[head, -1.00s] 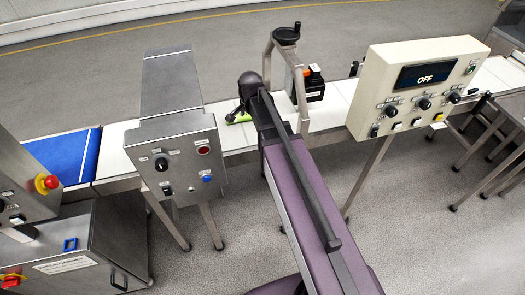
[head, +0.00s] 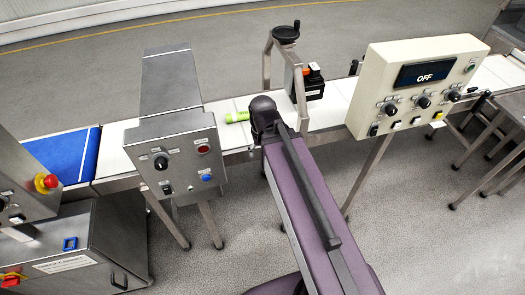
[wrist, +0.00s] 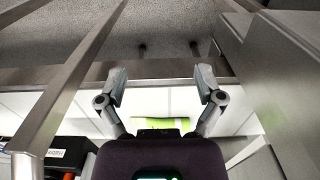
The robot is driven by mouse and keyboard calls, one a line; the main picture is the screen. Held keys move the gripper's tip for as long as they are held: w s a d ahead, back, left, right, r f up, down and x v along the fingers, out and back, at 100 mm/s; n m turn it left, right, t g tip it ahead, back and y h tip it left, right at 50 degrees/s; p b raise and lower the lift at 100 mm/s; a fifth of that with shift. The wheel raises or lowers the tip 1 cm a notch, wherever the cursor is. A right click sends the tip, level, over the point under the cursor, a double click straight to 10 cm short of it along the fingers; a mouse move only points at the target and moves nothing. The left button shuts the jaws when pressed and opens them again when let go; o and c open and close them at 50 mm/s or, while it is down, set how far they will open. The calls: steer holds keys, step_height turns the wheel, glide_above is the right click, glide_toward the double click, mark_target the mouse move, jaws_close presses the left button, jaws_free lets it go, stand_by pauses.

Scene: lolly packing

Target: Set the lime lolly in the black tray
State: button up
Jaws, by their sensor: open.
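The lime lolly (head: 237,117) is a bright green piece lying on the white conveyor belt, just left of the end of my arm in the head view. In the wrist view the lolly (wrist: 158,123) lies crosswise between the bases of my fingers, partly covered by the gripper body. My gripper (wrist: 161,76) is open, its two grey fingers spread wide with nothing between the tips. In the head view my gripper is hidden behind my arm. I cannot make out a black tray in either view.
A steel control box (head: 175,155) stands left of the lolly. A metal frame with a black handwheel (head: 286,33) and a black device (head: 309,84) stand to the right. A blue belt section (head: 62,155) is at left.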

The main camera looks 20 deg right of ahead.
steer(key=shift+o, duration=0.4)
steer(key=n+t+p, duration=0.1)
steer(key=n+t, duration=0.3)
steer(key=n, duration=1.2)
glide_toward(247, 115)
step_height(247, 115, up, 3)
steer(key=s, duration=0.2)
steer(key=shift+w+n, duration=0.6)
steer(key=shift+n, duration=0.3)
steer(key=b+x, duration=0.7)
steer(key=x, duration=0.1)
steer(key=shift+b, duration=0.3)
steer(key=shift+w+f, duration=0.1)
steer(key=shift+f, duration=0.15)
steer(key=shift+b, duration=0.3)
